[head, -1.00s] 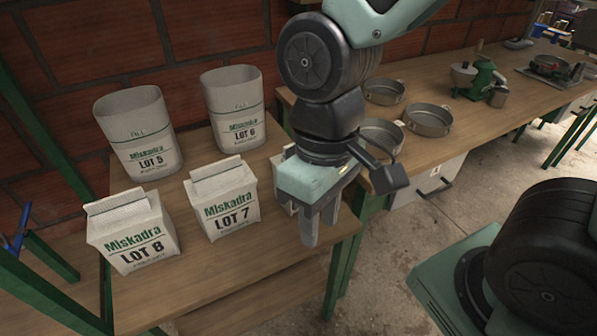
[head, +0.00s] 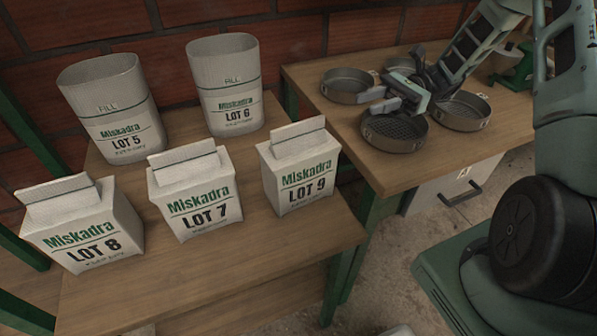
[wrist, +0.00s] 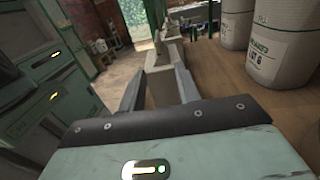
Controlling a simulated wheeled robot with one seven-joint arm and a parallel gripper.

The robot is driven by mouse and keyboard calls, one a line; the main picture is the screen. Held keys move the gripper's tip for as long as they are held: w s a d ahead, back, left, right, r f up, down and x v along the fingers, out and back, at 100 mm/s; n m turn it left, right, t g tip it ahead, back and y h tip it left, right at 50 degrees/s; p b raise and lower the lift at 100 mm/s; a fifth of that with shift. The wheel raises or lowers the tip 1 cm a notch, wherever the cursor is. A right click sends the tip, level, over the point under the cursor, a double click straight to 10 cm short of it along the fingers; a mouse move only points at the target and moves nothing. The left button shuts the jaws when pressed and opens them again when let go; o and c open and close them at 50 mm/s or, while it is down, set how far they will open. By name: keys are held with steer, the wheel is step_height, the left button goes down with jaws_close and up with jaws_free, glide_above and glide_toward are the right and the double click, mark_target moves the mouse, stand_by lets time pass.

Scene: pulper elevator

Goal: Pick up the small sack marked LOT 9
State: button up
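The small sack marked LOT 9 (head: 301,172) stands upright at the right end of the front row on the wooden bench. It is white with a folded top and green and black print. My gripper (head: 371,101) is to its right in the head view, pointing left towards it, with a visible gap between. The fingers are apart and empty. In the wrist view, a pale sack (wrist: 163,88), seemingly LOT 9, shows ahead between the two fingers; its label is not visible there.
The LOT 7 sack (head: 197,193) stands close on the left, with the LOT 8 sack (head: 82,226) beyond. Open-topped LOT 5 (head: 113,112) and LOT 6 (head: 227,85) sacks stand behind. Round pans (head: 394,138) sit on the right bench below my gripper.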

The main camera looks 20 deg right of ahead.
glide_toward(306, 120)
steer(key=a, duration=0.4)
steer(key=shift+a+f, duration=0.4)
steer(key=shift+s+a+r, duration=0.1)
steer(key=shift+s+a, duration=0.05)
steer(key=shift+a, duration=0.75)
steer(key=shift+s+a, duration=0.15)
steer(key=shift+a, duration=0.7)
steer(key=shift+s+a+r, duration=0.1)
steer(key=shift+s+a, duration=0.05)
steer(key=shift+a, duration=0.75)
jaws_close()
